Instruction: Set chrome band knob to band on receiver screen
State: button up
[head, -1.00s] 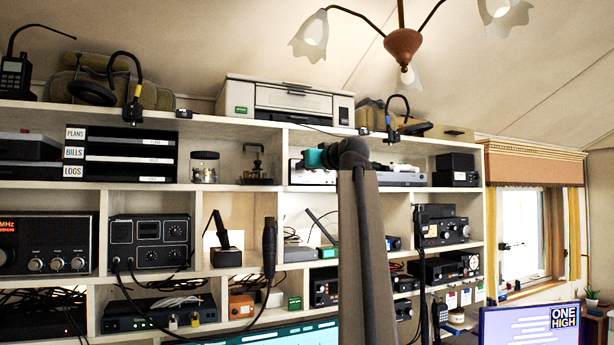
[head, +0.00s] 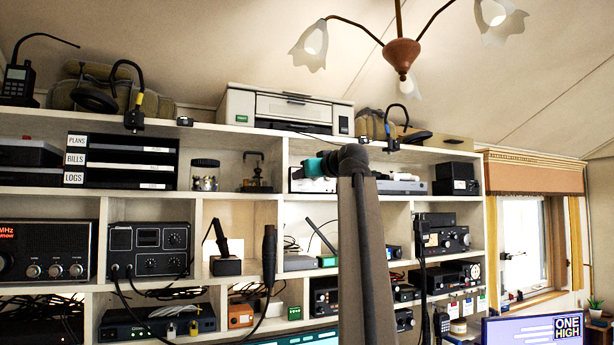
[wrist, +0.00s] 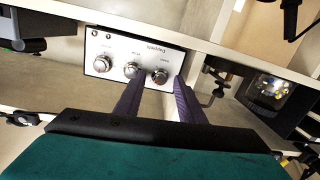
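In the wrist view, a white-fronted unit (wrist: 112,58) carries three chrome knobs in a row: left (wrist: 103,63), middle (wrist: 131,70) and right (wrist: 160,77). Their labels are too small to read. My gripper (wrist: 161,78) has its two purple fingers apart, with the right knob between the tips; I cannot tell if they touch it. In the head view, the white unit (head: 298,184) is partly hidden behind my teal gripper body and arm. At the far left, a black receiver (head: 40,250) has a red-lit screen (head: 7,232) reading "MHz", cut by the picture edge.
The white cubby shelf (head: 234,197) holds several radios. A printer (head: 288,108) sits on top. A microphone (head: 269,255) rises in front of the lower cubbies.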

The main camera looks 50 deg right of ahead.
jog(key=shift+s+a, duration=0.1)
jog(key=p+v, duration=1.2)
jog(key=v, duration=0.1)
jog(key=shift+s, duration=0.25)
dwell(0.8)
dwell(0.6)
